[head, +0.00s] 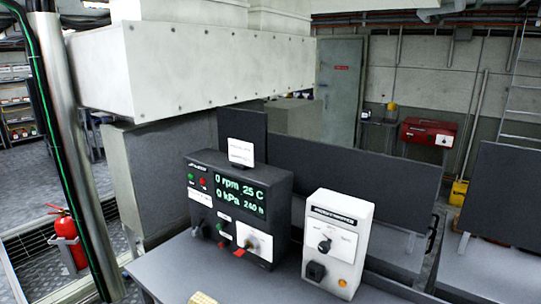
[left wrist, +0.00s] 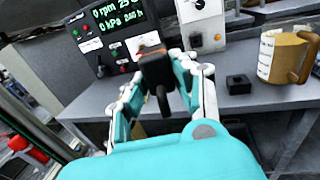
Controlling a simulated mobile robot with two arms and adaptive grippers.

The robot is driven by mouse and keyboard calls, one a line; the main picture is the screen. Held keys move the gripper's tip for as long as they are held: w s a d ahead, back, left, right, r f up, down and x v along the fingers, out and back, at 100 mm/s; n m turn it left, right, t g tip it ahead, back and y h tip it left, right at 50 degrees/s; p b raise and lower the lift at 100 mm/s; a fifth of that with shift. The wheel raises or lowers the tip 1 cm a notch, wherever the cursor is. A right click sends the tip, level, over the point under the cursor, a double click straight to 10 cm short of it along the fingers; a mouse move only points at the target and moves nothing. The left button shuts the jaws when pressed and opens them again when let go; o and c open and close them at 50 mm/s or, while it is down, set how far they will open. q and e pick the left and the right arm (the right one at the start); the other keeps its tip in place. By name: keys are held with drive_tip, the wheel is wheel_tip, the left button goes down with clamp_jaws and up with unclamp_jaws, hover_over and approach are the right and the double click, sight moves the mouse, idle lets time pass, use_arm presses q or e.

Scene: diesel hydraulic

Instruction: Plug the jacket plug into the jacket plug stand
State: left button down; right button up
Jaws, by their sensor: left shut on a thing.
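My left gripper (left wrist: 158,66) is shut on a black plug (left wrist: 155,72), which I take for the jacket plug. A black tail hangs down from it between the fingers. An orange patch shows at its top. The plug is held up in front of the bench. A small square black block (left wrist: 238,84), perhaps the jacket plug stand, sits on the bench to the right of the gripper, apart from it. A white control box (head: 338,243) has a knob, an orange lamp and a black socket-like part (head: 316,271). My right gripper is in neither view.
A dark control panel (head: 238,205) with a green display stands left of the white box. A tan mug (left wrist: 283,58) with a label stands right of the black block. A red fire extinguisher (head: 66,240) stands at left.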

use_arm(q)
drive_tip(key=shift+s+r+n+t+y, duration=0.8)
drive_tip(key=shift+s+r+n+y, duration=1.95)
drive_tip(key=shift+r+y, duration=1)
wheel_tip(320, 180, down, 10)
drive_tip(key=b, duration=1)
drive_tip(key=shift+s+a+f+m, duration=0.25)
drive_tip(key=shift+a+m, duration=0.1)
drive_tip(key=shift+a, duration=0.1)
drive_tip(key=shift+r, duration=0.1)
drive_tip(key=shift+w, duration=0.1)
